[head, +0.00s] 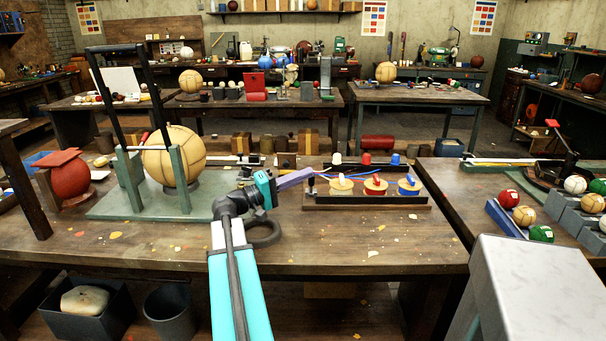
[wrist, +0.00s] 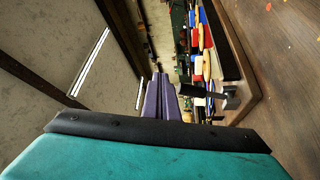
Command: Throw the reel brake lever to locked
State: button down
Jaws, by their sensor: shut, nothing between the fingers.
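The reel stand (head: 375,201) is a low dark rack on the bench, with yellow, red and blue reels and thin coloured lines. A dark lever-like piece with a grey base (wrist: 231,97) shows beside the reels in the wrist view, probably the brake lever; which position it is in I cannot tell. In the head view that end of the stand is small and unclear. My gripper (head: 311,172) has purple fingers, shut and empty, above the stand's left end. In the wrist view its fingers (wrist: 163,78) point past the lever, apparently apart from it.
A green press-like frame (head: 128,180) with a tall black handle and a large tan ball (head: 174,157) stands left of my arm. The bench front (head: 370,250) is mostly clear. Ball trays (head: 508,218) stand at right.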

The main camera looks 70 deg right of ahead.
jog(key=s+a+b, duration=0.2)
jog(key=s+a, duration=0.1)
jog(key=a, duration=0.6)
jog(key=shift+r+b, duration=0.3)
jog(key=shift+r, duration=0.1)
jog(key=shift+r, duration=0.15)
dwell(0.3)
